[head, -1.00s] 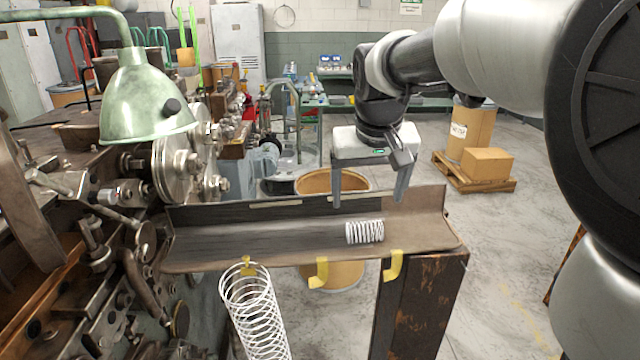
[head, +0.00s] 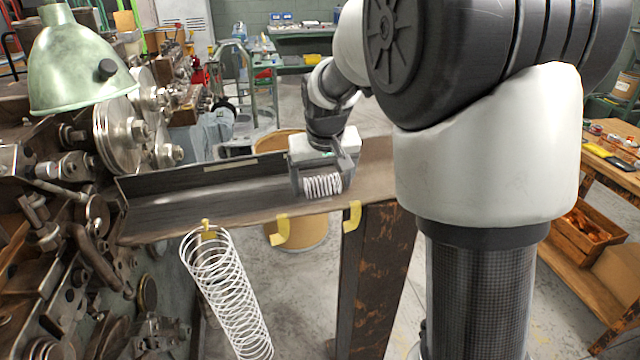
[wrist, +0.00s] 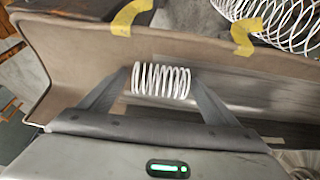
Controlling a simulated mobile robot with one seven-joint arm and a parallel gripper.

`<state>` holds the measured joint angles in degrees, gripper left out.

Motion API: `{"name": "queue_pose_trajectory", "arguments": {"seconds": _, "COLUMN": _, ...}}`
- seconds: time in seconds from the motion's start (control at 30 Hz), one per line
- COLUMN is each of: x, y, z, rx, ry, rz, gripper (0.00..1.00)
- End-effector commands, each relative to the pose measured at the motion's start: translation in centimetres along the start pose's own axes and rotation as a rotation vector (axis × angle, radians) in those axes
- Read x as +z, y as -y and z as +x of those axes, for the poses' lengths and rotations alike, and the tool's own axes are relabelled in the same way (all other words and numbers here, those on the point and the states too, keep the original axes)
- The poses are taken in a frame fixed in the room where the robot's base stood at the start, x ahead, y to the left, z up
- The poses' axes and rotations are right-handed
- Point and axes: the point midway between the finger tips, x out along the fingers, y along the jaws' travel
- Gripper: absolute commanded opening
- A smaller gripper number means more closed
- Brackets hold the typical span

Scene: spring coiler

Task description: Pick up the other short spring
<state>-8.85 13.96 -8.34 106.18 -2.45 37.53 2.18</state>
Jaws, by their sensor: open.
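The short spring (head: 323,185) is a small white coil lying on its side in the metal trough (head: 180,208). In the wrist view the spring (wrist: 161,81) lies between the tips of my gripper (wrist: 162,84), one finger beside each end. My gripper (head: 322,182) is open and low over the trough in the head view. Small gaps or contact at the spring's ends are hard to tell. A long white spring (head: 228,292) hangs from a yellow hook (head: 207,228) on the trough's front edge; it also shows in the wrist view (wrist: 285,20).
Two more yellow hooks, a middle one (head: 281,230) and a right one (head: 352,216), hang empty on the front edge. The coiling machine (head: 70,220) crowds the left.

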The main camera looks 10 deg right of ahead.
Motion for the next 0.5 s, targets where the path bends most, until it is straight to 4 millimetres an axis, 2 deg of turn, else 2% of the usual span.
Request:
{"name": "queue_pose_trajectory", "arguments": {"seconds": 0.2, "x": 0.01, "y": 0.0, "z": 0.04, "rx": 0.0, "ry": 0.0, "rz": 0.0, "gripper": 0.81}}
{"name": "queue_pose_trajectory", "arguments": {"seconds": 0.43, "x": 0.01, "y": 0.01, "z": 0.02, "rx": 0.0, "ry": 0.0, "rz": -0.001, "gripper": 0.42}}
{"name": "queue_pose_trajectory", "arguments": {"seconds": 0.5, "x": 0.0, "y": 0.01, "z": 0.0, "rx": 0.0, "ry": 0.0, "rz": -0.001, "gripper": 0.38}}
